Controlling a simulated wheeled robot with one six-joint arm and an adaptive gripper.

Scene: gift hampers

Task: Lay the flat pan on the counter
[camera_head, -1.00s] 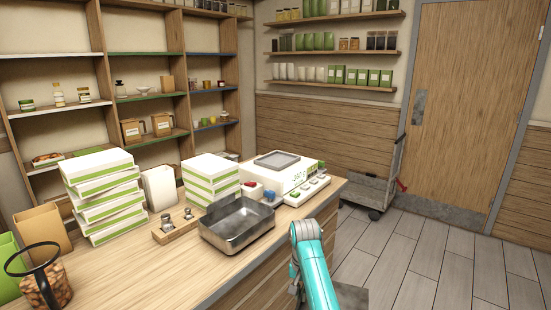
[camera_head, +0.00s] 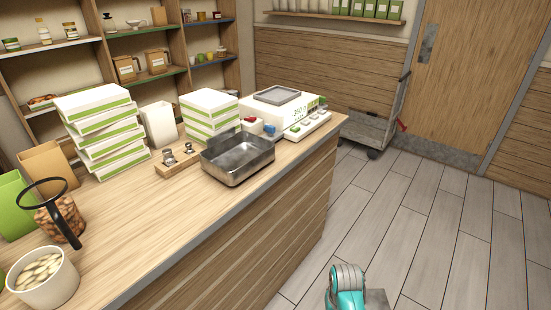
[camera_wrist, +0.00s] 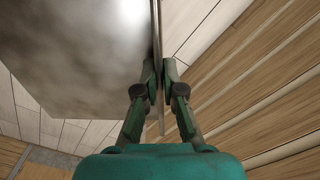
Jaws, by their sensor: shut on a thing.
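A flat grey metal sheet, which looks like the flat pan (camera_wrist: 75,60), fills the upper left of the wrist view. My gripper (camera_wrist: 160,75) is shut on its thin edge, which runs upright between the fingers. The head view shows neither the held pan nor my fingers; only a piece of my arm shows at its bottom edge. The wooden counter (camera_head: 140,215) runs across the left of the head view. In the wrist view, floor boards and wood panelling lie behind the pan, and I cannot tell its distance from the counter.
On the counter stand a deep metal tray (camera_head: 237,160), a scale (camera_head: 290,108), stacked white-green boxes (camera_head: 103,130), a small weight block (camera_head: 177,163), a nut jar (camera_head: 62,220) and a white tub (camera_head: 45,280). The counter's front middle is bare. A cart (camera_head: 370,125) stands by the door.

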